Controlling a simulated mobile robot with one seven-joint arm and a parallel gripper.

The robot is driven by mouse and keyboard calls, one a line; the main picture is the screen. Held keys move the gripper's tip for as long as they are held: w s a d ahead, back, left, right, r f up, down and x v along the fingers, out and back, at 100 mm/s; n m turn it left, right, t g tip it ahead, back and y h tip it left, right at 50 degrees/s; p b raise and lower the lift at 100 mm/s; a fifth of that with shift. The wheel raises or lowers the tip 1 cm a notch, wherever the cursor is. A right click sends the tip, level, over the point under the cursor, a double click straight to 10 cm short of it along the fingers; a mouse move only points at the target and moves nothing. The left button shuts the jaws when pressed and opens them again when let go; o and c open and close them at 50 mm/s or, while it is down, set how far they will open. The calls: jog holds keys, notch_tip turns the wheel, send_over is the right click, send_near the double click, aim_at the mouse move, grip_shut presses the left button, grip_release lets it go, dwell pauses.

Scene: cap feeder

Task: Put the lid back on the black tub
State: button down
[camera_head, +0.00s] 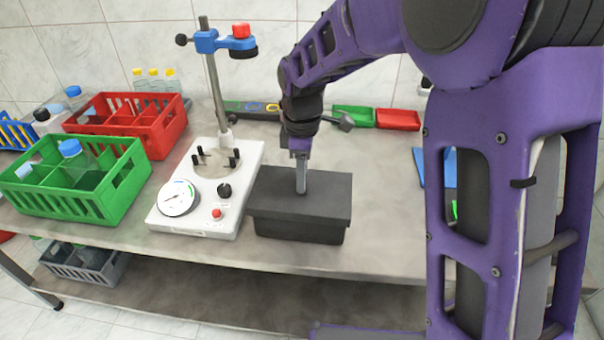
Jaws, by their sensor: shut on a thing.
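The black tub (298,230) stands on the grey table, right of the white machine and close to the table's front edge. Its dark lid (325,205) lies over the tub's top and covers the opening. From this view I cannot tell whether the lid is fully seated all round. My gripper (301,188) points down over the middle of the lid and is shut on it, probably at a handle that the fingers hide. The inside of the tub is hidden.
A white machine (250,160) with a gauge and a blue-red head on a post stands left of the tub. Green (125,195) and red (170,138) crates are farther left. Small green (352,117) and red (398,120) trays lie behind. The table right of the tub is partly clear.

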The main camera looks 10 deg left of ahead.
jog(key=shift+f, duration=0.15)
dwell(0.7)
jog(key=shift+c, duration=0.5)
grip_release()
notch_tip(320, 180, up, 8)
jog(key=p, duration=0.6)
jog(key=shift+f+p, duration=0.2)
jog(key=shift+p, duration=0.1)
grip_shut()
dwell(0.3)
dwell(0.6)
